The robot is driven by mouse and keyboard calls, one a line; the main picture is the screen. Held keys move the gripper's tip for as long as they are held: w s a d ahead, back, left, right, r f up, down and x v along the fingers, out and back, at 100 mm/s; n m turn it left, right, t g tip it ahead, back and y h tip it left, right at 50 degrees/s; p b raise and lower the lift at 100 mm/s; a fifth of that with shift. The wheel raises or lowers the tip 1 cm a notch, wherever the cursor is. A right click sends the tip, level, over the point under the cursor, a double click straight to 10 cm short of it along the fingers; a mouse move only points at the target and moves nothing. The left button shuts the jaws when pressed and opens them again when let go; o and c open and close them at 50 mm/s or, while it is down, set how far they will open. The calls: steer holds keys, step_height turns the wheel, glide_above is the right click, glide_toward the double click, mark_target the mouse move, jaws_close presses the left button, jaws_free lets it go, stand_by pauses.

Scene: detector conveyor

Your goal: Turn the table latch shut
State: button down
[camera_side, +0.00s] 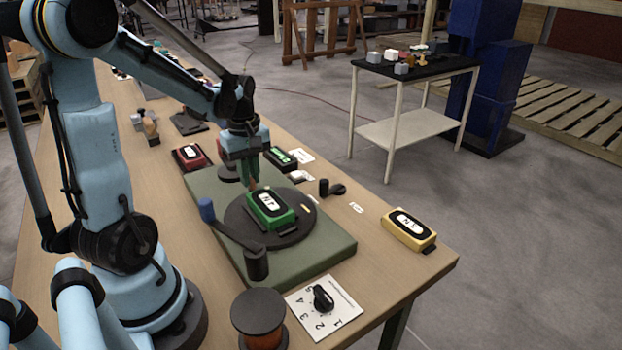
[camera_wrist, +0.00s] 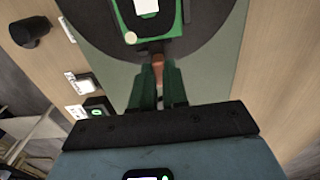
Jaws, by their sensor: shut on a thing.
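My gripper (camera_side: 250,180) points down at the far edge of the dark round turntable (camera_side: 236,222). In the wrist view its green fingers (camera_wrist: 159,88) are shut on a small brown piece (camera_wrist: 158,66) at the turntable's rim. This piece may be the table latch; its lower part and its exact angle are hidden by the fingers. A green detector (camera_side: 271,209) with a white label sits on the turntable, close in front of the fingers; it also shows in the wrist view (camera_wrist: 176,24).
A blue-knobbed crank (camera_side: 206,210) stands at the green base plate's (camera_side: 325,250) near left. A black fitting (camera_side: 330,188) lies to the right. A yellow detector (camera_side: 408,229), a red detector (camera_side: 190,157), a numbered dial (camera_side: 322,298) and a dark spool (camera_side: 259,312) stand around the plate.

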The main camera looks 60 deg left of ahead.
steer(key=c, duration=1.4)
jaws_free()
step_height(320, 180, up, 12)
steer(key=shift+r, duration=0.1)
steer(key=d+f+m+t, duration=0.1)
steer(key=d+m+t, duration=0.1)
steer(key=d+m, duration=0.4)
steer(key=w+d+f+m+t, duration=0.1)
steer(key=d+f+m+t, duration=0.1)
steer(key=d+m, duration=0.4)
steer(key=w+d+f+m+t, duration=0.1)
steer(key=d+f+m+t, duration=0.1)
steer(key=d+m, duration=0.4)
steer(key=shift+d+f+t, duration=0.2)
steer(key=shift+d+t, duration=0.4)
steer(key=shift+d, duration=0.4)
